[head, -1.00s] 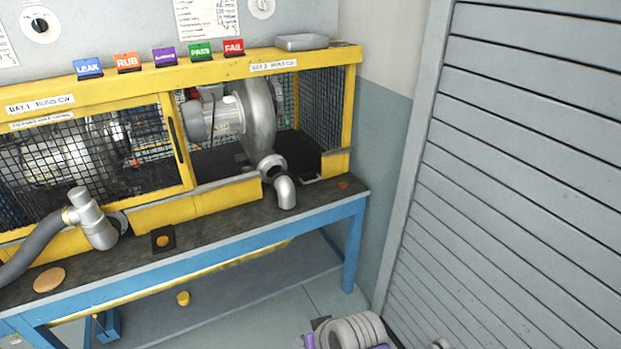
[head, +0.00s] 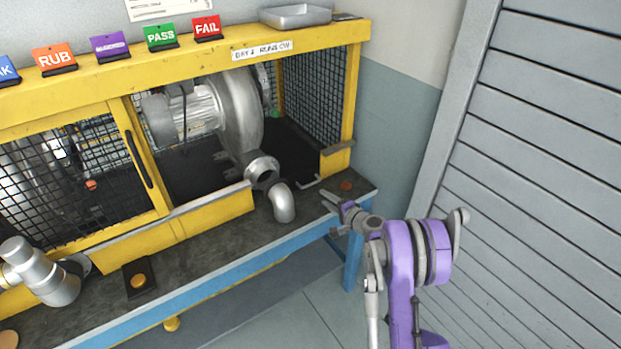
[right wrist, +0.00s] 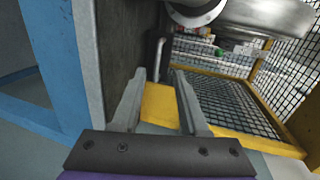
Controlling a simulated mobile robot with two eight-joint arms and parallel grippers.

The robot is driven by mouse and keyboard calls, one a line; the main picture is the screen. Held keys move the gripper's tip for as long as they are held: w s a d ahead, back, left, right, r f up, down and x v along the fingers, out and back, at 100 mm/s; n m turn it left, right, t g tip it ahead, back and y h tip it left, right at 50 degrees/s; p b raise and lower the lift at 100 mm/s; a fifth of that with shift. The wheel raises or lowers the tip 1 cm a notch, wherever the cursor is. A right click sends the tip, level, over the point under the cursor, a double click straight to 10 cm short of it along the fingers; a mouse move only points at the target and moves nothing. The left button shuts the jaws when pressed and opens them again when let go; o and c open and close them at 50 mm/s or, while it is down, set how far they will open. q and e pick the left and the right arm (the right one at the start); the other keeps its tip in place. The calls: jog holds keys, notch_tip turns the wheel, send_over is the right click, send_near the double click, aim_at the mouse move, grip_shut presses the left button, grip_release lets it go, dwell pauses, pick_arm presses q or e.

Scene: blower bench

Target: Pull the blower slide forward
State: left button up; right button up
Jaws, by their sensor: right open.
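The silver blower (head: 240,115) sits in the open right bay of the yellow cage, on a dark slide (head: 295,150). A small grey bar handle (head: 308,183) stands at the slide's front right. It also shows in the right wrist view (right wrist: 158,58), ahead of and between the fingers. My right gripper (head: 331,201) is open and empty, just in front of the handle near the bench's right front corner, apart from it. In the right wrist view its two fingers (right wrist: 159,85) are spread. My left gripper is not in view.
A yellow cage post (head: 345,110) and mesh stand to the right. An orange button (head: 346,186) lies near the bench corner. A grey slatted wall is farther right.

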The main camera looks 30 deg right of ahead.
jog(key=shift+w+d+f+m, duration=0.2)
jog(key=shift+w+d+f, duration=0.05)
jog(key=shift+d, duration=0.3)
jog(key=shift+w+d+f+m, duration=0.2)
jog(key=shift+d+f, duration=0.05)
jog(key=shift+d, duration=0.25)
jog(key=shift+w, duration=0.35)
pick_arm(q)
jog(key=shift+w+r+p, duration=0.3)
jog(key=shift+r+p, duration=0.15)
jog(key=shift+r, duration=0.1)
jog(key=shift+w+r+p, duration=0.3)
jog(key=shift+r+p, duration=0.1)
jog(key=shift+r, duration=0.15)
pick_arm(e)
jog(key=x, duration=0.9)
jog(key=shift+w, duration=0.35)
grip_shut()
